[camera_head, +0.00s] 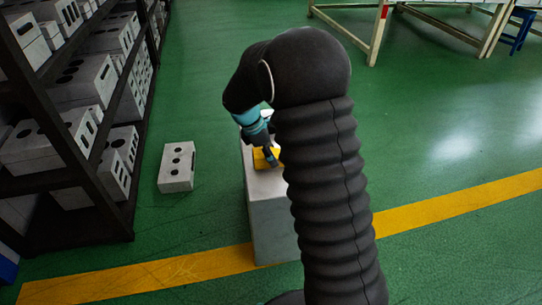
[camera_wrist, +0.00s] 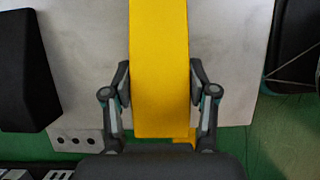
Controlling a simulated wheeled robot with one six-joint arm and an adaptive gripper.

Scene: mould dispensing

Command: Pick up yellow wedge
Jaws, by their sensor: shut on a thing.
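The yellow wedge (camera_wrist: 159,70) runs down the middle of the wrist view, between the two fingers of my gripper (camera_wrist: 160,85). The fingers press against its left and right sides. In the head view a small part of the wedge (camera_head: 262,158) shows at the top of a grey block-shaped stand (camera_head: 268,215). My gripper (camera_head: 270,157) points down at it there. My arm hides the right part of the stand and some of the wedge. I cannot tell whether the wedge touches the stand's top.
A dark shelf rack (camera_head: 75,170) with grey mould blocks stands at the left. One grey block (camera_head: 177,167) lies on the green floor between rack and stand. A yellow floor line (camera_head: 450,210) crosses the front. White tables (camera_head: 440,20) stand at the back right. The right floor is clear.

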